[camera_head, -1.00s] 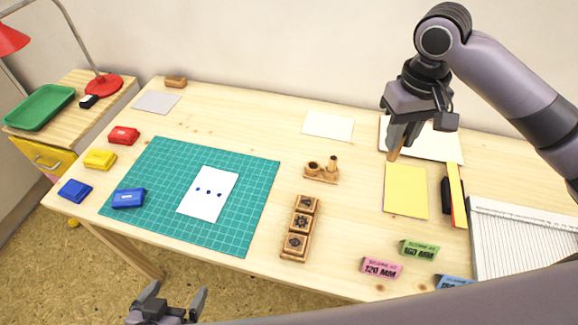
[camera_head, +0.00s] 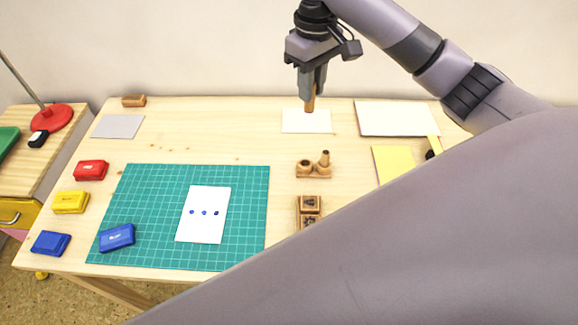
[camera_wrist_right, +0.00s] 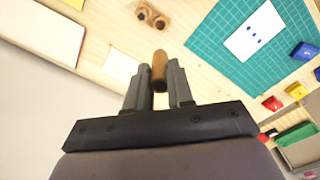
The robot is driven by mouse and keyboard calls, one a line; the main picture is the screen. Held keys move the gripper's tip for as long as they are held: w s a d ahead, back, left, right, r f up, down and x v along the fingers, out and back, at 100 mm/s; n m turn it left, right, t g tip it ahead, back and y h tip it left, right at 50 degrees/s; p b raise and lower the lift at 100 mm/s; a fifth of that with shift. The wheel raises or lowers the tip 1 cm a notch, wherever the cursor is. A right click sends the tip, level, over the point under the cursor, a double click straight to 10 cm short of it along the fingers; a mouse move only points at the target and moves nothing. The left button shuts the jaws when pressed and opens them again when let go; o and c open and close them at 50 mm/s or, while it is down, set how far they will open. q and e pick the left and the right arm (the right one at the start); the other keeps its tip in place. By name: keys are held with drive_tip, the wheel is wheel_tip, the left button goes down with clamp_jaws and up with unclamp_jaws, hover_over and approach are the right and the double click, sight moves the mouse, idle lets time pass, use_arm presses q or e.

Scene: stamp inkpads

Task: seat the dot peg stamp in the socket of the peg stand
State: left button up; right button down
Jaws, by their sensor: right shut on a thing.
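My right gripper (camera_head: 311,92) is shut on the dot peg stamp (camera_head: 310,104), a small brown wooden peg pointing down. The stamp also shows between the fingers in the right wrist view (camera_wrist_right: 160,70). It is held above the back of the table, in front of a white sheet in the head view. The peg stand (camera_head: 313,172) is a wooden base nearer the front, with one round socket (camera_head: 305,164) at its left and an upright peg at its right. The stand shows at the top of the right wrist view (camera_wrist_right: 152,16). My left gripper is not in view.
A green cutting mat (camera_head: 255,205) bears a white card (camera_head: 209,227) with blue dots and a blue inkpad (camera_head: 117,237). Red (camera_head: 91,170), yellow and blue inkpads stand left of it. A wooden stamp tray (camera_head: 299,212) is partly hidden by my arm.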

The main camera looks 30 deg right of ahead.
drive_tip(key=shift+w, duration=0.1)
idle(0.3)
drive_tip(key=shift+s+f, duration=0.15)
drive_tip(key=shift+f, duration=4.8)
drive_tip(key=shift+s+f, duration=0.1)
drive_tip(key=shift+f, duration=4.8)
drive_tip(key=c, duration=1.4)
unclamp_jaws()
drive_tip(key=shift+f, duration=0.1)
drive_tip(key=o, duration=0.4)
drive_tip(key=shift+w, duration=0.15)
